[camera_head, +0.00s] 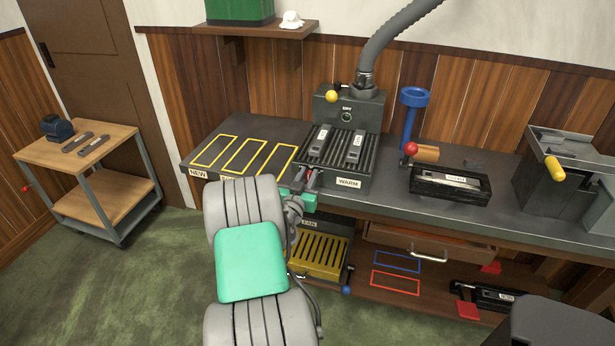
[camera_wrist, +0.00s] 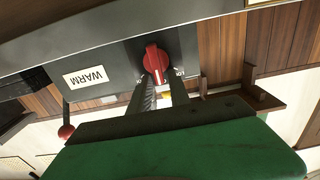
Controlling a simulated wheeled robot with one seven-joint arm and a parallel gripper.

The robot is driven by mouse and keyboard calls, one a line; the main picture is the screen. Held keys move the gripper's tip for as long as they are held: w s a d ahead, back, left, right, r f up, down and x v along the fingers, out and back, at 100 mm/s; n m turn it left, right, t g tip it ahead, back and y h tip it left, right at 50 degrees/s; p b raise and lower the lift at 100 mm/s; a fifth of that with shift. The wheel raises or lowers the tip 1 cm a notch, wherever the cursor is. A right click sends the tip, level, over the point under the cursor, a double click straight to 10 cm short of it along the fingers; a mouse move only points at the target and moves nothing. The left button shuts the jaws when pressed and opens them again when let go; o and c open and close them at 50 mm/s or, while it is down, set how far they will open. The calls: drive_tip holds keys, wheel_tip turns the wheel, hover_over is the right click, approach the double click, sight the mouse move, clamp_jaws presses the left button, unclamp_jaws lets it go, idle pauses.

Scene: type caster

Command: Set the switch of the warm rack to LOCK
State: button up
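The warm rack (camera_head: 332,176) stands on the bench, with a WARM label on its front. Its switch is a red rotary knob (camera_wrist: 154,57), seen in the wrist view on the rack's grey front beside the label (camera_wrist: 86,77). Small marks flank the knob, too small to read surely. My gripper (camera_wrist: 162,80) is at the knob, its two dark fingers apart with a gap between them. The fingertips lie beside the knob's near end; I cannot tell whether they touch it. In the head view my gripper (camera_head: 305,182) is at the rack's left front and hides most of the switch.
Two grey cartridges (camera_head: 320,138) (camera_head: 356,147) lie on the rack. A grey machine with a yellow ball lever (camera_head: 331,97) stands behind it. Yellow outlined slots (camera_head: 245,156) are left. A black device (camera_head: 450,186) and blue stand (camera_head: 410,120) are right. A yellow rack (camera_head: 320,255) sits below.

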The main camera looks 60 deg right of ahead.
clamp_jaws()
drive_tip(key=shift+f, duration=0.1)
